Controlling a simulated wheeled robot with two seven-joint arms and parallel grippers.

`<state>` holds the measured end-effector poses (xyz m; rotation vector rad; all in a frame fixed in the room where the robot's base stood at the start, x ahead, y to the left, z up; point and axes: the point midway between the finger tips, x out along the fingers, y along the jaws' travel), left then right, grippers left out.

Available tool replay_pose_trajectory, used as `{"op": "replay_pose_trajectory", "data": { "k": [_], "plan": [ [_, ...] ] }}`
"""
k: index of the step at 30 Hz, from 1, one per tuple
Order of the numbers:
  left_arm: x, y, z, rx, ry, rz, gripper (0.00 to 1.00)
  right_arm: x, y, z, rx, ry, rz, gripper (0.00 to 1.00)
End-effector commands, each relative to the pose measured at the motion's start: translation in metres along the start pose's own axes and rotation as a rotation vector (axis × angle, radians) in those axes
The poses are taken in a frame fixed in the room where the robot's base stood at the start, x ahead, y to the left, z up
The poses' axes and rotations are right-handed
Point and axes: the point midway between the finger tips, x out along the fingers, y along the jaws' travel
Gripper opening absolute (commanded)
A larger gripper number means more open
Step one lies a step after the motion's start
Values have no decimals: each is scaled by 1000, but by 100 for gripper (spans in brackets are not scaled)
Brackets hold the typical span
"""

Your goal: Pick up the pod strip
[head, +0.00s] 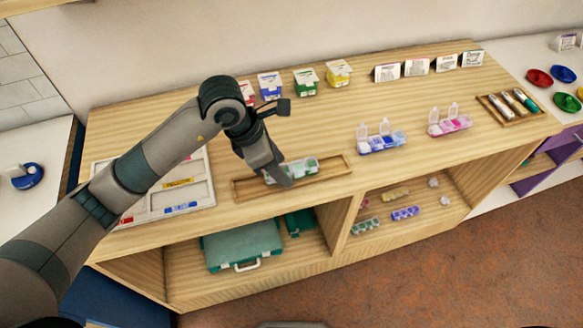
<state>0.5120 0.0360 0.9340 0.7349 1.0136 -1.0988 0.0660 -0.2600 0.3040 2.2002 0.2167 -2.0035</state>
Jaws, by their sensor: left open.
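A pale pod strip with green contents (300,167) lies in a shallow wooden tray (334,178) near the front of the wooden counter. My left gripper (279,178) is open and points down over the left part of the tray. Its fingers hide the left end of the strip; whether they touch it I cannot tell. Other pod strips with raised lids, one blue and purple (382,143) and one pink (449,126), stand further right on the counter. My right gripper is not in view.
A white sectioned board (195,190) lies left of the tray, partly behind my left arm. Small coloured boxes (305,82) and cards (417,67) stand at the back. A pen tray (511,105) lies at the right. A green case (243,244) is on the shelf below.

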Motion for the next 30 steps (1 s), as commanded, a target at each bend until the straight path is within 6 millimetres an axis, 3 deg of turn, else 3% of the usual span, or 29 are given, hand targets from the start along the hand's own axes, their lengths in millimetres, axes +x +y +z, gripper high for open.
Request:
{"op": "replay_pose_trajectory", "data": {
  "k": [17, 22, 30],
  "plan": [
    [5, 0, 0, 0, -1, 1, 48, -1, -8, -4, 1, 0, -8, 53],
    [5, 0, 0, 0, 0, 1, 10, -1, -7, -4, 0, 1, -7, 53],
    [4, 1, 0, 0, -1, 2, 10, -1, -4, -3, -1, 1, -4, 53]
  ]
}}
